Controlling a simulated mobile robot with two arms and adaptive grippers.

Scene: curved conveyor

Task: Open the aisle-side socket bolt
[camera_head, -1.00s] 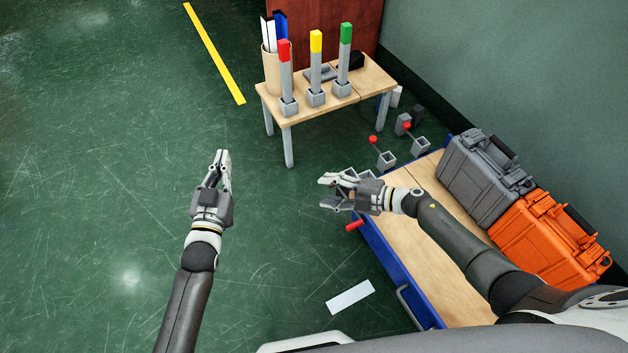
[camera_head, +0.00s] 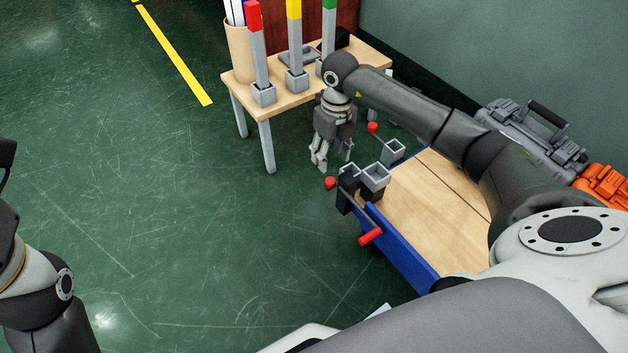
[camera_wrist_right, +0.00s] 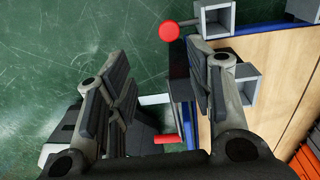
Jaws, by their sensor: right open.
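Two grey square sockets stand at the far end of the blue-sided cart, a nearer one (camera_head: 375,178) and a farther one (camera_head: 393,151). A red knob (camera_head: 330,183) is beside the nearer socket; another red knob (camera_head: 373,127) is beside the farther one. I cannot tell for sure which is the aisle-side bolt. My right gripper (camera_head: 333,162) points down, open and empty, beyond the nearer knob and left of the farther one. In the right wrist view, the farther knob (camera_wrist_right: 168,32) lies above the open fingers (camera_wrist_right: 165,90); a finger partly covers the nearer socket (camera_wrist_right: 243,86). My left gripper is out of view.
The wooden-topped cart (camera_head: 430,200) has a red handle (camera_head: 370,237) at its left side. Grey (camera_head: 535,140) and orange (camera_head: 603,185) cases stand along the wall. A small table (camera_head: 285,105) with coloured posts stands behind. Floor at left is clear.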

